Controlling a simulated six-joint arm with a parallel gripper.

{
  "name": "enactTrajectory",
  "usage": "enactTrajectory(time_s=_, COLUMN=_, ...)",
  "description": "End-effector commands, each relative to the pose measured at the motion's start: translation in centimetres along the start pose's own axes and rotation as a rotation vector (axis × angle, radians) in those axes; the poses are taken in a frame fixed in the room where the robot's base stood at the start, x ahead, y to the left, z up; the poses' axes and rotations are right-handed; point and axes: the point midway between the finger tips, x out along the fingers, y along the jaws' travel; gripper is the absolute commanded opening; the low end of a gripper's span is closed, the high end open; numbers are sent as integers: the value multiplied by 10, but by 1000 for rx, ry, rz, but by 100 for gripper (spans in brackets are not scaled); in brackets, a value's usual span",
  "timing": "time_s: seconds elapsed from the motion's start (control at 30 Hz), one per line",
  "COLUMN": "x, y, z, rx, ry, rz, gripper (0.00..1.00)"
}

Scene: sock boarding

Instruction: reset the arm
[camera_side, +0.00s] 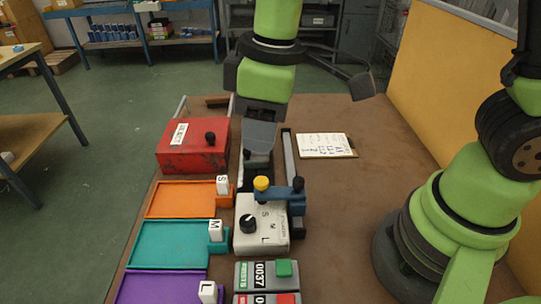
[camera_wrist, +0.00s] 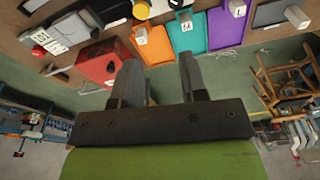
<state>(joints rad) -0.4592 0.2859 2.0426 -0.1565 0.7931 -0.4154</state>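My gripper (camera_wrist: 160,70) shows in the wrist view with its two dark fingers spread apart. The gap between them is empty, so it is open and holds nothing. In the side view my green wrist comes down from the top centre, above the far part of the brown table (camera_side: 375,200). The fingers are hard to make out there against dark grey parts. The wrist stands behind the white control box (camera_side: 262,238) with its black knob and S, M, L marks.
A red box (camera_side: 190,150) stands left of the wrist. Orange (camera_side: 180,201), teal (camera_side: 165,245) and purple (camera_side: 160,288) trays line the left side. A clipboard (camera_side: 326,145) lies to the right.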

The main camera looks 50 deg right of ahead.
Motion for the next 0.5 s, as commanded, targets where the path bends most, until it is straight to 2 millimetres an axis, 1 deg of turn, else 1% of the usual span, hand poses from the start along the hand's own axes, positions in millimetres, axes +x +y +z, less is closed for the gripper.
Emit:
enactTrajectory(time_s=0.03, x=-22, y=9, z=9, rx=94, ry=55, rz=5, gripper=40)
enactTrajectory(time_s=0.1, x=-46, y=18, z=23, rx=218, ry=119, rz=7, gripper=40)
enactTrajectory(time_s=0.2, x=-74, y=25, z=46, rx=391, ry=210, rz=6, gripper=40)
enactTrajectory(time_s=0.33, x=-102, y=28, z=78, rx=605, ry=332, rz=2, gripper=40)
enactTrajectory(time_s=0.4, x=-112, y=27, z=94, rx=705, ry=394, rz=-2, gripper=40)
enactTrajectory(time_s=0.5, x=-120, y=24, z=112, rx=819, ry=467, rz=-8, gripper=40)
